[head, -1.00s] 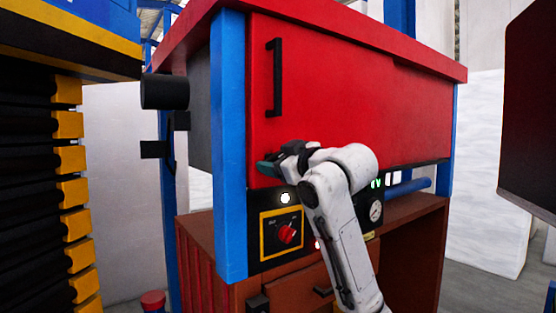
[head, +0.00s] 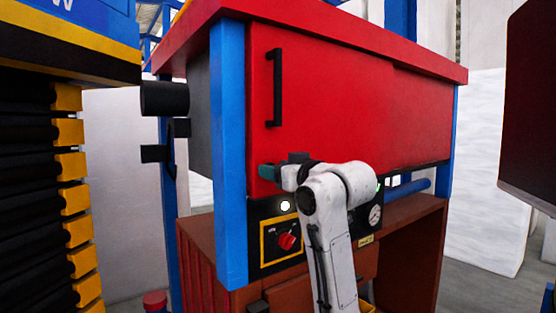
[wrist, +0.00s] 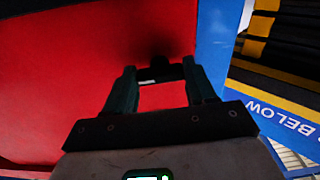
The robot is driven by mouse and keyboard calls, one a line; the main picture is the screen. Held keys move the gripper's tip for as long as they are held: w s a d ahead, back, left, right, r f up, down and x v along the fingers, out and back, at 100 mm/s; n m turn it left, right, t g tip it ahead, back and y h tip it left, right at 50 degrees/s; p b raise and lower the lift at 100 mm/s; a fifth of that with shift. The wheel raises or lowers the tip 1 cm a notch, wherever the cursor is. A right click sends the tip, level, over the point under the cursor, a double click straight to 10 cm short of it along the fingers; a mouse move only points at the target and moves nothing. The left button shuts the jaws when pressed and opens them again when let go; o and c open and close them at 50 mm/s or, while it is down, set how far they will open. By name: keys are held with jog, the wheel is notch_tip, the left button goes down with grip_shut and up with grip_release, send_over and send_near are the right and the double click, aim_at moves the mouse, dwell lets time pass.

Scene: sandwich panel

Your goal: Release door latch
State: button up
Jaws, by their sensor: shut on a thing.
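The red door (head: 345,105) of the cabinet has a black vertical handle (head: 274,88) near its left edge. It looks closed in the head view. My gripper (head: 268,173) is at the door's lower left corner, below that handle. In the wrist view its two teal fingers (wrist: 160,68) are on either side of a small dark piece, which I take for the door latch (wrist: 160,74), with the red door face behind. The fingers are shut on this piece. My gripper and arm hide the latch in the head view.
A blue post (head: 229,150) stands close left of my gripper. Below the door is a control panel with a red knob (head: 287,241) and a gauge (head: 375,215). A machine with yellow blocks (head: 72,201) stands at the left, a dark panel (head: 530,110) at the right.

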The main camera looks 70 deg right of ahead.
jog(key=shift+m, duration=0.7)
jog(key=o, duration=1)
jog(key=shift+o, duration=0.2)
jog(key=b+v, duration=0.3)
jog(key=v, duration=0.7)
jog(key=shift+s+a+b, duration=0.2)
jog(key=shift+s+b, duration=0.15)
